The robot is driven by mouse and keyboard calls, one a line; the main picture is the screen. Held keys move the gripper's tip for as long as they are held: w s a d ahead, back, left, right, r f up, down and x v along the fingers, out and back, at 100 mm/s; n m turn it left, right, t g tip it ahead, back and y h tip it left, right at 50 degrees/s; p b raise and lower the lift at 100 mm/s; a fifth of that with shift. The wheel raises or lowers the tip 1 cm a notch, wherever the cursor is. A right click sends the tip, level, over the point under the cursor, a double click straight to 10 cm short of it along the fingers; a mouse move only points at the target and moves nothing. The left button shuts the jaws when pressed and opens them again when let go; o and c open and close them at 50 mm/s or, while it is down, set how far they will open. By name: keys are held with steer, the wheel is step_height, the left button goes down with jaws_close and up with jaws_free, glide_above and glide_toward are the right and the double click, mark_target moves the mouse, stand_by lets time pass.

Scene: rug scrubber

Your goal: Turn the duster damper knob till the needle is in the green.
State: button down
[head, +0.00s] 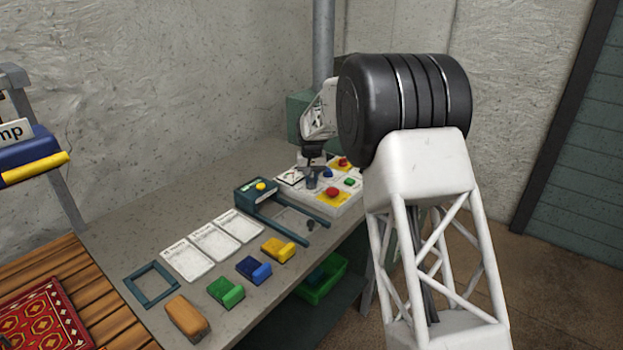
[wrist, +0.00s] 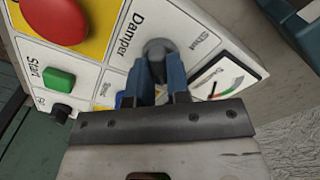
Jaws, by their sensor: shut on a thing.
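The grey damper knob (wrist: 158,50) stands on a white control panel (head: 340,209), beside the printed word "Damper". My gripper (wrist: 161,72) is shut on the knob, its two blue fingers on either side of it. In the head view my gripper (head: 311,180) points down onto the panel and hides most of the knob. The gauge (wrist: 226,84) lies just right of the fingers in the wrist view, with a green band and a thin dark needle. It also shows in the head view (head: 290,177). The needle is too small to place surely against the green.
Near the knob are a big red button (wrist: 58,18) on yellow and a green Start button (wrist: 59,78). On the bench (head: 150,235) lie white cards (head: 212,241), a teal frame (head: 151,286) and several coloured blocks. A green bin (head: 321,278) sits below.

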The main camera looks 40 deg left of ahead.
mark_target(311, 180)
steer(key=shift+n, duration=0.3)
steer(key=n, duration=0.4)
steer(key=shift+n, duration=1.7)
steer(key=c, duration=1.1)
jaws_free()
steer(key=shift+r, duration=3.95)
